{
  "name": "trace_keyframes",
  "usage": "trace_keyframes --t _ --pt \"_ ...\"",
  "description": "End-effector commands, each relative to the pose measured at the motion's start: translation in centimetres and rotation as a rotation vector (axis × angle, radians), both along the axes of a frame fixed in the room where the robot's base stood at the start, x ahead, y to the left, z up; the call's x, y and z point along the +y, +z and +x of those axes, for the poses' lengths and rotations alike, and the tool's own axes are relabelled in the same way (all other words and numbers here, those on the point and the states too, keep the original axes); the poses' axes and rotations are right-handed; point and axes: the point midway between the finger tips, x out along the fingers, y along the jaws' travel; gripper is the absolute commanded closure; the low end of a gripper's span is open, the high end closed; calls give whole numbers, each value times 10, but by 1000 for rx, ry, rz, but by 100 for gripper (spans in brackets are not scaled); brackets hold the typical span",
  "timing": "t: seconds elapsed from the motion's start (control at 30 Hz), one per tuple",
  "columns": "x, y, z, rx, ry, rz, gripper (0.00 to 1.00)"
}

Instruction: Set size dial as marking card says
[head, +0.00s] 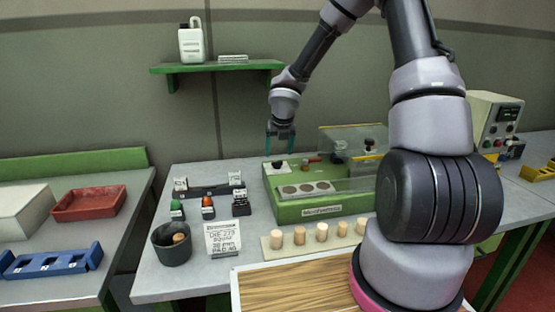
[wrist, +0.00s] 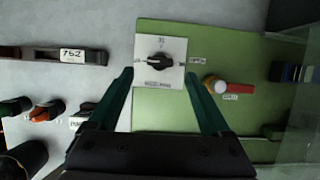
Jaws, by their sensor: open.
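The size dial is a black knob (wrist: 158,63) on a white square plate (wrist: 174,47) on the green machine (head: 318,212). In the wrist view the knob's bar lies roughly crosswise; the small marks around it are hard to read. My gripper (head: 280,134) is open above the machine's back left corner, over the dial plate (head: 278,170). In the wrist view its two teal fingers (wrist: 158,76) stand either side of the plate, with nothing between them gripped.
Cork stoppers (head: 299,236) stand in a row on a board before the machine. A red-handled part (wrist: 213,84) lies right of the dial. A clear guard (head: 345,142) stands behind.

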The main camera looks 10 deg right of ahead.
Motion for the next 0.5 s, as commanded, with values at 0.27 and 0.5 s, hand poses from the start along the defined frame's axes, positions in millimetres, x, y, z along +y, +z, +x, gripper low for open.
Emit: trace_keyframes --t 0.27,0.5 --pt "0 -38 15 1 -1 1 18" --pt "0 -44 19 -1 -2 1 18"
